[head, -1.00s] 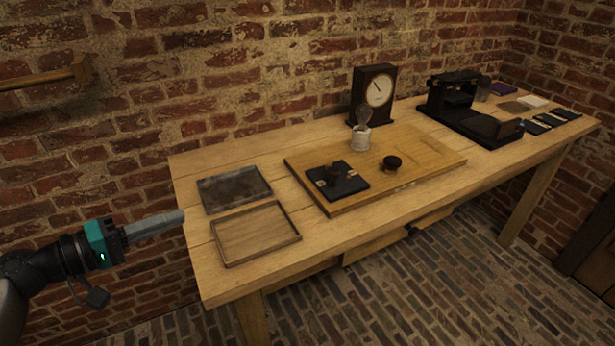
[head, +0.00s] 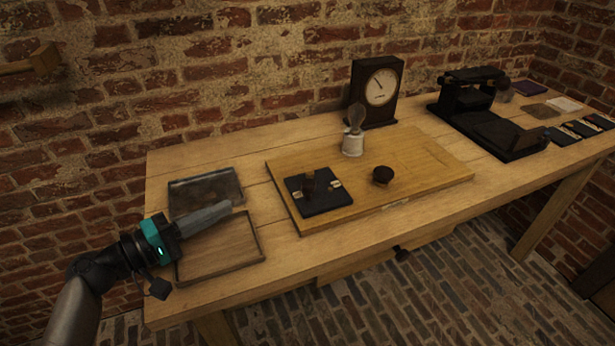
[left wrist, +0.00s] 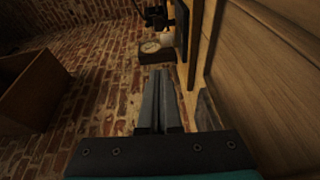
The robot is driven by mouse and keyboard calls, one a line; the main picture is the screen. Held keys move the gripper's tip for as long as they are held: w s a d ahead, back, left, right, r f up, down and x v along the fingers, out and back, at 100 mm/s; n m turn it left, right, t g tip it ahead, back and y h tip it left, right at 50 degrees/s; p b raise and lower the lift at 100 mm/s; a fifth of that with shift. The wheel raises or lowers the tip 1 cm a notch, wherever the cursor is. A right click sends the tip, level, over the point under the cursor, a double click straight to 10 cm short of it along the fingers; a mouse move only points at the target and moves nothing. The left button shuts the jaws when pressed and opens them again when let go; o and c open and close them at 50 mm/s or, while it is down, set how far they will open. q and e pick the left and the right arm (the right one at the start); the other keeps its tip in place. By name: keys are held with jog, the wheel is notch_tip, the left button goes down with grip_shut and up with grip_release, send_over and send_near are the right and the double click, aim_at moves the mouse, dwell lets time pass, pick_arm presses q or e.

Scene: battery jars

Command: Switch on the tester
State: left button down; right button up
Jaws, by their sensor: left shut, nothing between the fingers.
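The tester is a wooden board (head: 420,160) on the table. It carries a dark square block with a switch-like lever (head: 318,190), a round dark knob (head: 382,175) and a clear bulb (head: 356,117) in a white holder (head: 352,145). A dark dial meter (head: 377,92) stands behind the board. The bulb looks unlit. My left gripper (head: 230,206) is shut and empty, above the two trays and left of the board. Its shut fingers also show in the left wrist view (left wrist: 159,75). My right gripper is not in view.
A dark tray (head: 190,190) and a wooden tray (head: 250,256) lie at the table's left end. A black apparatus (head: 490,125) stands to the right, with several dark flat pieces (head: 562,135) beyond it. The table's front strip is clear.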

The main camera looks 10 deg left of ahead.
pick_arm(q)
jog(key=shift+w+d, duration=0.1)
jog(key=shift+w, duration=0.15)
send_near(309, 180)
jog(key=w, duration=0.1)
jog(key=w+a, duration=0.1)
jog(key=w, duration=0.2)
jog(key=shift+w+a+f+b, duration=0.3)
jog(key=shift+a+f, duration=0.05)
jog(key=d, duration=0.2)
jog(key=shift+d+f, duration=0.1)
jog(key=shift+d, duration=0.8)
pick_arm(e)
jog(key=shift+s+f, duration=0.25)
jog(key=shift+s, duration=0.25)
